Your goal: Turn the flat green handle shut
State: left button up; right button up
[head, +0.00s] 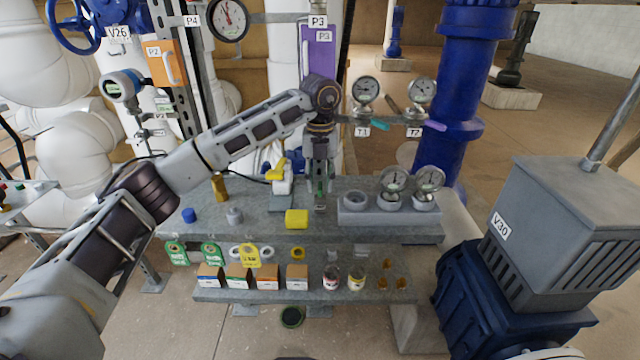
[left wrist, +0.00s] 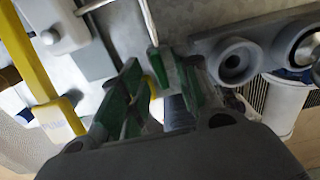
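A flat blue-green handle (head: 380,124) sits by the T1 tag, below the left upper gauge, and sticks out to the right. It is the only flat greenish handle I can make out. My left gripper (head: 320,194) points down over the grey bench, lower and left of that handle and apart from it. In the left wrist view its green-padded fingers (left wrist: 160,85) stand apart, with no clear object held between them. The handle cannot be made out in the left wrist view. My right gripper is not in view.
A flat purple handle (head: 436,126) sits by T2. The bench (head: 260,232) carries a yellow block (head: 297,219), a yellow-levered valve (head: 281,180) and a grey holder (head: 385,216) with gauges. A grey-and-blue V30 unit (head: 560,240) stands at right.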

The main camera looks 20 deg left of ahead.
pick_arm(q)
jog(key=shift+f, duration=0.55)
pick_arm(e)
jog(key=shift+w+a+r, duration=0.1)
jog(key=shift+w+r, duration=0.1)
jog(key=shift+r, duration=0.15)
pick_arm(q)
jog(key=shift+c, duration=0.2)
grip_shut()
